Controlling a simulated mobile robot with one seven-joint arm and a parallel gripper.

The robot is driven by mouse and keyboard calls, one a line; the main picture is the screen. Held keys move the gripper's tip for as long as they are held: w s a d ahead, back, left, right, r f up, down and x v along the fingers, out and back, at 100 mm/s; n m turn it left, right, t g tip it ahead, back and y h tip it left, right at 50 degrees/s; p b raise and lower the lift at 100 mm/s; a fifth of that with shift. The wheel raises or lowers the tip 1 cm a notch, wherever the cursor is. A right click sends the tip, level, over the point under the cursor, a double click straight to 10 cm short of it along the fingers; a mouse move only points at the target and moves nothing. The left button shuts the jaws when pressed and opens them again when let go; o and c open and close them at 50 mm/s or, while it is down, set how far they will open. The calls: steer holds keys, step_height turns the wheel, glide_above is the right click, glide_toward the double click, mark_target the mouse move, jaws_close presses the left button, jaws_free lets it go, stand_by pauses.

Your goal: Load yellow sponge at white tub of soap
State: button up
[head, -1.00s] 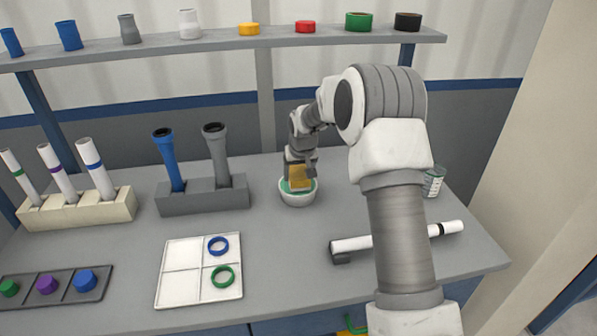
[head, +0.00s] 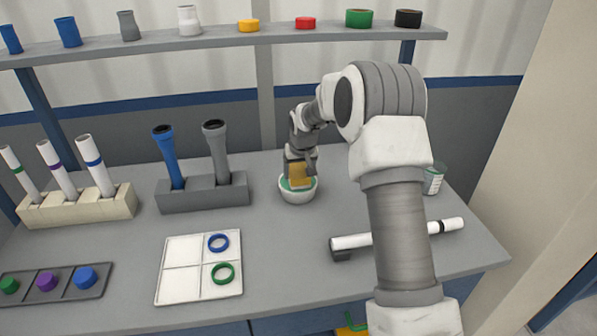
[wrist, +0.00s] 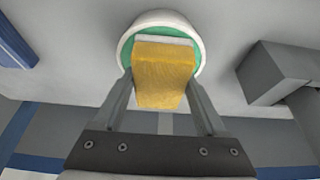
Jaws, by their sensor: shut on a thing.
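The yellow sponge (head: 300,173) is in my gripper (head: 301,164), over the white tub of soap (head: 297,196). In the wrist view my gripper (wrist: 162,105) has a finger on each side of the sponge (wrist: 163,75), shut on it. The sponge has a pale layer at its far end. That end lies within the rim of the tub (wrist: 127,36), against the green soap (wrist: 198,52). I cannot tell how deep the sponge sits in the soap.
A grey holder (head: 203,194) with a blue and a grey pipe stands left of the tub. A white pipe (head: 397,235) lies to the right, near a small cup (head: 433,180). A white tray (head: 181,268) with rings is at front left. A shelf (head: 222,47) runs behind.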

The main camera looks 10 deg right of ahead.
mark_target(299, 171)
steer(key=shift+f+b, duration=0.3)
steer(key=shift+f, duration=0.15)
stand_by(1.1)
steer(key=shift+r+p, duration=2.15)
steer(key=shift+r, duration=1.4)
